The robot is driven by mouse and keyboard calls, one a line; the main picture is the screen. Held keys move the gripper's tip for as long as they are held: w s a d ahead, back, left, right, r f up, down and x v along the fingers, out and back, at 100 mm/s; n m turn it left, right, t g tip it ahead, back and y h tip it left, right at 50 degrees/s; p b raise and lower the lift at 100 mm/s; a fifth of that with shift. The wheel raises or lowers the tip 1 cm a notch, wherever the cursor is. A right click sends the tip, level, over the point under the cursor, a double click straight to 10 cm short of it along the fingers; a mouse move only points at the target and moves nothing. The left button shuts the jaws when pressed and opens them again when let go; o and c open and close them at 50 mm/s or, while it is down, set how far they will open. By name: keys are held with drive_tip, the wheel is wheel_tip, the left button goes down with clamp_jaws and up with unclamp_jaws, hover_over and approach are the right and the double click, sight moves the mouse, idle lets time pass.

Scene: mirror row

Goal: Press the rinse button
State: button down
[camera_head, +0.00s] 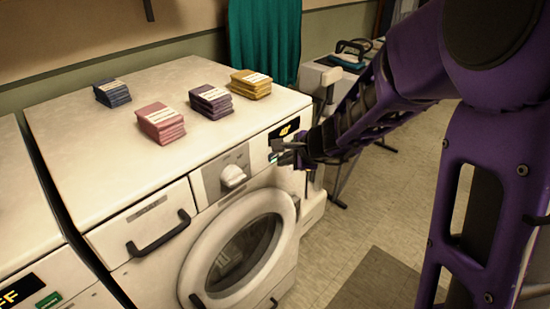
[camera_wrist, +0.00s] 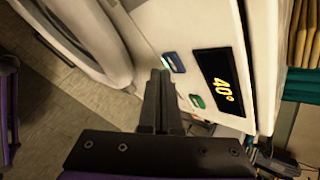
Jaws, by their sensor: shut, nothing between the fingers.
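The washing machine's front panel carries a dark display (camera_wrist: 221,84) reading 40°, with a blue button (camera_wrist: 174,62) and a green button (camera_wrist: 197,101) beside it in the wrist view. I cannot read which one is the rinse button. My gripper (camera_wrist: 160,76) is shut and empty, its tips close to the blue button. I cannot tell whether they touch it or the panel. In the head view my gripper (camera_head: 279,151) is at the panel's right end, just under the display (camera_head: 284,130), and hides part of the buttons.
A white dial (camera_head: 232,176) is left of the gripper, above the round door (camera_head: 241,252). A drawer handle (camera_head: 158,232) sticks out at the left. Several coloured packets, including a pink one (camera_head: 160,123), lie on top. Another machine (camera_head: 25,205) stands at the left. Floor (camera_head: 365,215) is open at right.

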drive_tip(key=s+d+b, duration=0.1)
drive_tip(key=s+d, duration=0.2)
drive_tip(key=d, duration=0.2)
drive_tip(key=shift+s+b, duration=0.3)
drive_tip(key=shift+s, duration=0.05)
idle(0.3)
drive_tip(key=shift+a+r, duration=0.1)
